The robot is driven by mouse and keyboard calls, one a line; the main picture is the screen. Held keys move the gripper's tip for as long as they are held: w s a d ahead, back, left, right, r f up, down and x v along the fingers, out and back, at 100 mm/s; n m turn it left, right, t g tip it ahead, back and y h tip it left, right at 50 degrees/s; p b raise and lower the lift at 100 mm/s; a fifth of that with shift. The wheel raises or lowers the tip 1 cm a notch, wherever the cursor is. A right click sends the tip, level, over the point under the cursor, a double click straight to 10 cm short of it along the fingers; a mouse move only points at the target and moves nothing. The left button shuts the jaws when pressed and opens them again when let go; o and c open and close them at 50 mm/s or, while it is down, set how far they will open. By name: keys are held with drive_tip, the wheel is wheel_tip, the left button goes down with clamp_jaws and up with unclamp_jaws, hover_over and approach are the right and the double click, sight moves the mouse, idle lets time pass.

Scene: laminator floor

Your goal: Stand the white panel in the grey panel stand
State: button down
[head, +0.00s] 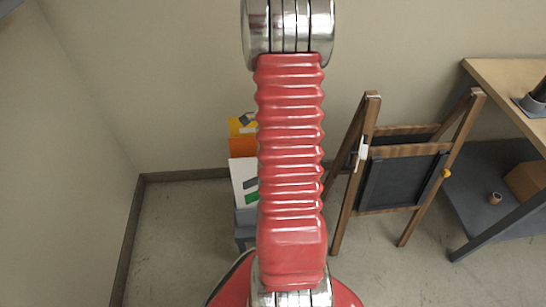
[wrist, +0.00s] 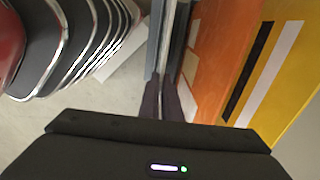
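The white panel (head: 243,180), with a green mark and a dark mark, stands upright in the grey panel stand (head: 245,222), partly hidden behind my arm. In the wrist view a thin pale strip, seen edge-on, looks like the white panel (wrist: 167,55) and runs up from between my fingers. My gripper (wrist: 164,82) has its two dark fingertips close together, one on each side of this strip, and appears shut on it. Grey uprights of the stand (wrist: 181,35) show beside the strip. My gripper is hidden behind my arm in the head view. The panel's lower edge is hidden.
An orange panel (head: 242,147) and a yellow panel (head: 239,126) stand behind the white one; both are close on the right in the wrist view. A wooden easel (head: 345,180) with a black board and a workbench (head: 500,80) stand to the right. Floor at left is clear.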

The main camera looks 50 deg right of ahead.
drive_tip(key=c, duration=1.9)
unclamp_jaws()
wheel_tip(320, 180, up, 14)
drive_tip(key=w+d, duration=0.1)
drive_tip(key=shift+f, duration=0.15)
drive_tip(key=a+r+n+t, duration=0.2)
drive_tip(key=a+r+n, duration=0.3)
drive_tip(key=a+n, duration=0.4)
drive_tip(key=s+a+r+n+t, duration=0.1)
drive_tip(key=a+r+n+t, duration=0.1)
drive_tip(key=a+r+n, duration=0.3)
drive_tip(key=s+a+r+n+t+h, duration=0.1)
drive_tip(key=a+r+n, duration=0.4)
drive_tip(key=a+n, duration=0.8)
drive_tip(key=a+t, duration=0.1)
drive_tip(key=a, duration=0.8)
drive_tip(key=shift+s+a+n, duration=0.15)
drive_tip(key=shift+a+n, duration=0.2)
drive_tip(key=shift+n, duration=0.05)
